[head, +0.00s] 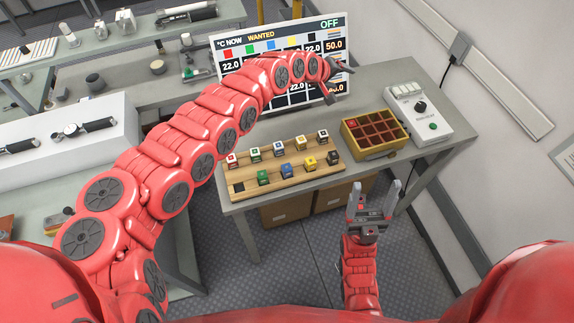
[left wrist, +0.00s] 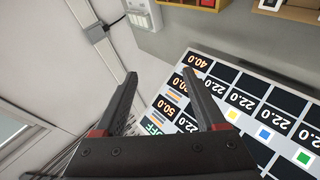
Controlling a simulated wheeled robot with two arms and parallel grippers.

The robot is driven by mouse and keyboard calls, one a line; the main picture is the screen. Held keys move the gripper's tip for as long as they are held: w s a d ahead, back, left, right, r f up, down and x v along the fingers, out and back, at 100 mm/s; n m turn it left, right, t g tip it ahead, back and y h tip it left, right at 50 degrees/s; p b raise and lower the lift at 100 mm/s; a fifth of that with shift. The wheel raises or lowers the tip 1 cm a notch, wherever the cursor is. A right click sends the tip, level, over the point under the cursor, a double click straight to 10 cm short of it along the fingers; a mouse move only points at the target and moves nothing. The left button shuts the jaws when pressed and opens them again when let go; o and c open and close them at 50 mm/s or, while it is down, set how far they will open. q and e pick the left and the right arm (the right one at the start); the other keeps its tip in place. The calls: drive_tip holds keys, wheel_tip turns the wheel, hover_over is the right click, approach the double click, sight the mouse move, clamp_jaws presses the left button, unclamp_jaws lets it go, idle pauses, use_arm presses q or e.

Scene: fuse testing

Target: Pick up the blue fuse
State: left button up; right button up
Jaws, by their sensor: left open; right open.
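The blue fuse (head: 286,170) is a small blue block standing in the front row of a wooden rack (head: 240,195), between a green fuse (head: 262,177) and a yellow fuse (head: 309,163). My left gripper (head: 342,82) is open and empty, high up in front of the display board, well behind and above the rack. In the left wrist view its two fingers (left wrist: 160,73) are apart with nothing between them. My right gripper (head: 375,190) is open and empty, pointing up near the table's front edge, right of the rack.
A back row of white blocks with coloured marks (head: 278,149) stands on the rack. A black fuse (head: 332,158) is at the front row's right. A compartmented box (head: 393,151) and a switch unit (head: 438,127) stand to the right. The display board (head: 230,68) stands behind.

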use_arm(q)
drive_tip(key=s+a+f+g+y+p, duration=0.2)
drive_tip(key=s+a+f+g+y, duration=0.15)
drive_tip(key=s+a, duration=0.4)
drive_tip(key=g+y, duration=0.3)
drive_tip(key=y, duration=0.1)
hover_over(286, 164)
drive_tip(key=f, duration=0.2)
drive_tip(key=shift+g, duration=0.25)
drive_tip(key=f+b, duration=0.8)
drive_tip(key=f, duration=0.1)
drive_tip(key=shift+s+f+b, duration=0.2)
drive_tip(key=shift+s+b, duration=0.2)
drive_tip(key=shift+f+p, duration=0.4)
drive_tip(key=shift+f, duration=0.4)
drive_tip(key=shift+a+f, duration=0.1)
drive_tip(key=shift+f, duration=0.25)
drive_tip(key=shift+f+p, duration=0.3)
drive_tip(key=shift+f, duration=0.15)
drive_tip(key=shift+w+f+p, duration=0.2)
drive_tip(key=shift+f+p, duration=0.1)
drive_tip(key=shift+f, duration=0.85)
drive_tip(key=shift+w+f+p, duration=0.15)
drive_tip(key=shift+f+p, duration=0.1)
drive_tip(key=shift+f, duration=0.85)
clamp_jaws()
